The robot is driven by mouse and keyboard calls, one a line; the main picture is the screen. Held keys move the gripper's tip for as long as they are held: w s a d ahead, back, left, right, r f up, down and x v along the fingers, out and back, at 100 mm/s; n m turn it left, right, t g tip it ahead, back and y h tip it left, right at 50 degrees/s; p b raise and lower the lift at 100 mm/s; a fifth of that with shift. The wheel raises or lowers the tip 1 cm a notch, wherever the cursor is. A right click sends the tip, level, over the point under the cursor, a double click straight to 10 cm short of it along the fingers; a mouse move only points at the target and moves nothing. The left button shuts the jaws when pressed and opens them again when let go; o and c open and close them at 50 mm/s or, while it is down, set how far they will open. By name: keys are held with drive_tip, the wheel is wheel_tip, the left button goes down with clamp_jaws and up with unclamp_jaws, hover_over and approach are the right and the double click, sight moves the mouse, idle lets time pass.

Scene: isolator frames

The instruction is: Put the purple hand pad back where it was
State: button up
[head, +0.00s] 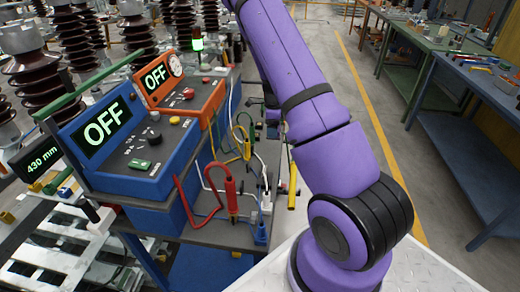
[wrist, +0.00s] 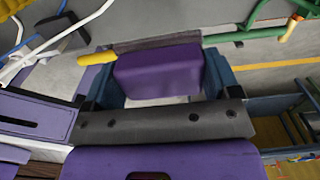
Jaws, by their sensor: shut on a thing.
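The purple hand pad (wrist: 158,74) shows as a purple block in the upper middle of the wrist view. My gripper (wrist: 163,84) is seen from its wrist, with dark blue sides left and right of the block, and is shut on the pad. A dark grey strip runs along the block's far edge. In the head view my purple arm rises from the lower right and leaves the top edge. My gripper and the pad cannot be made out there. The spot where the pad was before cannot be told from these frames.
A blue box (head: 130,150) and an orange box (head: 190,95), both reading OFF, stand on a grey bench left of my arm. Red, yellow and green leads hang beside them. A yellow handle (wrist: 97,59) is close to the pad. A blue table (head: 455,130) stands right, past clear floor.

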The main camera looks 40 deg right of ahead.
sight(270, 153)
drive_tip(key=shift+w+a+f, duration=0.1)
drive_tip(key=shift+w+f, duration=0.1)
drive_tip(key=shift+w, duration=0.1)
drive_tip(key=shift+w+f, duration=0.1)
drive_tip(key=shift+f, duration=4.7)
drive_tip(key=shift+f, duration=0.15)
drive_tip(key=o, duration=0.8)
drive_tip(key=shift+c, duration=0.2)
